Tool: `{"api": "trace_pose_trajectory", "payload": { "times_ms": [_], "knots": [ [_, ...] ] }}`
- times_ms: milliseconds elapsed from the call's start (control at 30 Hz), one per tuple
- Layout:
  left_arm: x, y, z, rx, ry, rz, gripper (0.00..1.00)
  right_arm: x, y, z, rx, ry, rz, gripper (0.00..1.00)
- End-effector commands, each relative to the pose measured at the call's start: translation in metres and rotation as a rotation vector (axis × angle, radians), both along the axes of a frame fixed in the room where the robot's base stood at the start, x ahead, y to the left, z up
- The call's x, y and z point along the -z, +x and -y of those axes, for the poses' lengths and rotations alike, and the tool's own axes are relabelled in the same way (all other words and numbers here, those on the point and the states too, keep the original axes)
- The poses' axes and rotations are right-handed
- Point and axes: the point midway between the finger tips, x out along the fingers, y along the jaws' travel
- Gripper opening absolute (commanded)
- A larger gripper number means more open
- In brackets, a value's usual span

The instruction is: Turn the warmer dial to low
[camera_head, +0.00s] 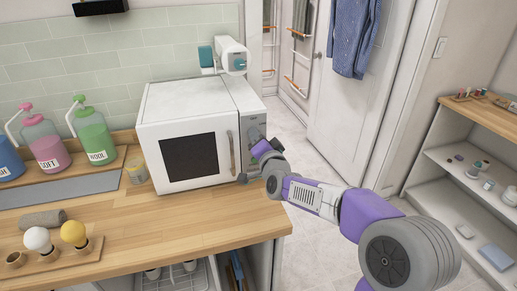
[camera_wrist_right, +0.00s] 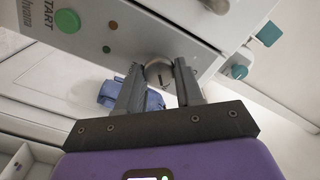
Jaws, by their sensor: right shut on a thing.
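The warmer (camera_head: 188,130) is a white microwave-like box on the wooden counter, with a dark window and a control panel on its right side. My right gripper (camera_head: 268,150) reaches in from the right and is at that panel. In the right wrist view, the right gripper (camera_wrist_right: 160,88) is shut on a round grey dial (camera_wrist_right: 158,72) on the panel. The dial's setting cannot be read. A green START button (camera_wrist_right: 67,20) shows on the same panel. The left gripper is not in view.
Soap bottles (camera_head: 92,132) and a small jar (camera_head: 135,170) stand left of the warmer. A rolled grey towel (camera_head: 43,219) and a wooden holder with bulb-like knobs (camera_head: 55,255) lie on the front counter. Shelves (camera_head: 470,170) stand at the right, with open floor between.

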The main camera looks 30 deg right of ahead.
Motion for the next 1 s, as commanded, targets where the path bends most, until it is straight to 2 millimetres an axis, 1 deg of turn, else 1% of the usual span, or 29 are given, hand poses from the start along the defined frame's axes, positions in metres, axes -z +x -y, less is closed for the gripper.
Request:
{"api": "trace_pose_trajectory", "payload": {
  "times_ms": [33,300,833,867,1000],
  "knots": [
    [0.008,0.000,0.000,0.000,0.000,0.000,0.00,0.003,0.000,0.000,-0.001,0.026,0.007,0.05],
    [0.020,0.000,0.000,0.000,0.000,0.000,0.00,0.001,0.000,0.000,0.000,0.117,0.028,0.05],
    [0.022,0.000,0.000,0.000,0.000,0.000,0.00,0.000,0.000,0.000,-0.001,0.139,0.033,0.05],
    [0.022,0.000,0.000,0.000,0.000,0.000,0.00,0.000,0.000,0.000,-0.001,0.138,0.033,0.37],
    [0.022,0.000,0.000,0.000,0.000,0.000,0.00,0.000,0.000,0.000,-0.001,0.138,0.033,0.59]
  ]
}}
